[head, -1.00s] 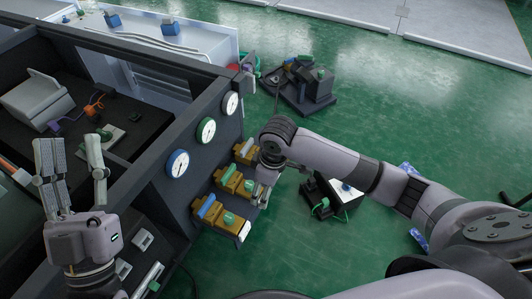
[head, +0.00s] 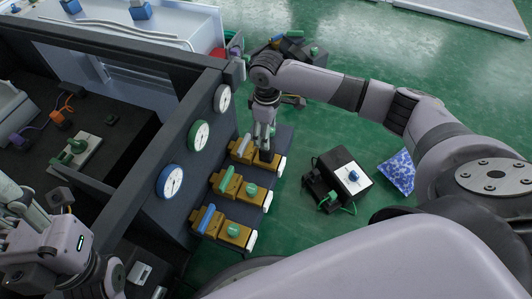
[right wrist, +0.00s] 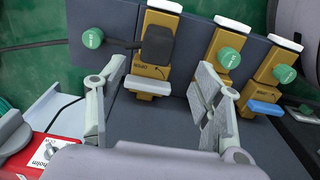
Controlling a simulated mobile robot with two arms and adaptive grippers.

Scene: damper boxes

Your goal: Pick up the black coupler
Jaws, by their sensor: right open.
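The black coupler (right wrist: 158,45) is a dark block on the nearest yellow damper box in the right wrist view, with a dark cable at its left. In the head view it shows as a small dark piece (head: 265,156) just below my right gripper. My right gripper (head: 262,146) points down over the farthest yellow box of the row. In the right wrist view its two fingers (right wrist: 158,98) are wide apart and empty, with the coupler beyond the tips, apart from them. My left gripper (head: 40,215) is at the left edge, partly cut off; its jaw state is unclear.
Several yellow boxes (head: 234,229) with green knobs and coloured levers stand on a dark shelf beside a panel of gauges (head: 199,134). A black-and-white box (head: 345,174) and a blue patterned piece (head: 397,170) lie on the green floor at right.

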